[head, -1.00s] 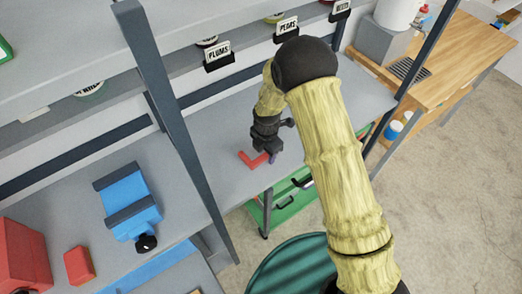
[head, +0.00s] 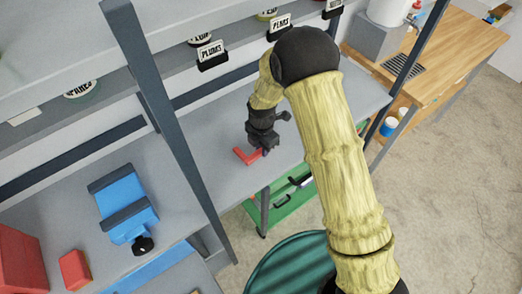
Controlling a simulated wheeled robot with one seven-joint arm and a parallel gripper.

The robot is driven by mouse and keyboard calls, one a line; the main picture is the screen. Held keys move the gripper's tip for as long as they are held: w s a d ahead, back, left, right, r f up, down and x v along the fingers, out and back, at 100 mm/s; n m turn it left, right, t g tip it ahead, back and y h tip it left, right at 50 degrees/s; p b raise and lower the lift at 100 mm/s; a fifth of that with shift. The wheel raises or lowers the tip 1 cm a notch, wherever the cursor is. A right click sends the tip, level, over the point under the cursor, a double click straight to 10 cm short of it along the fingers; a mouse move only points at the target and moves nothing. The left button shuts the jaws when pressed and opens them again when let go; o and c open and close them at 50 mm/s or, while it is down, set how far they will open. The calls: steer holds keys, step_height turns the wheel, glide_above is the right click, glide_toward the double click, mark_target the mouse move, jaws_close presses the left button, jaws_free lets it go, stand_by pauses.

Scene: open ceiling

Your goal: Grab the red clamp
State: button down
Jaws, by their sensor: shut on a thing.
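The red clamp (head: 246,157) shows as a small red L-shaped piece on the grey shelf, in the middle of the head view. My gripper (head: 264,149) points down over its right end and is shut on it. My dark fingers hide part of the clamp. I cannot tell whether the clamp still touches the shelf.
A blue vise (head: 127,204) stands on the bench at left, with a red block (head: 75,269) near it. A slanted grey post (head: 165,110) rises left of my gripper. Labelled signs (head: 212,52) line the shelf behind. A green drawer unit (head: 281,207) is below.

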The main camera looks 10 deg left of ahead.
step_height(320, 180, up, 8)
steer(key=shift+b, duration=0.8)
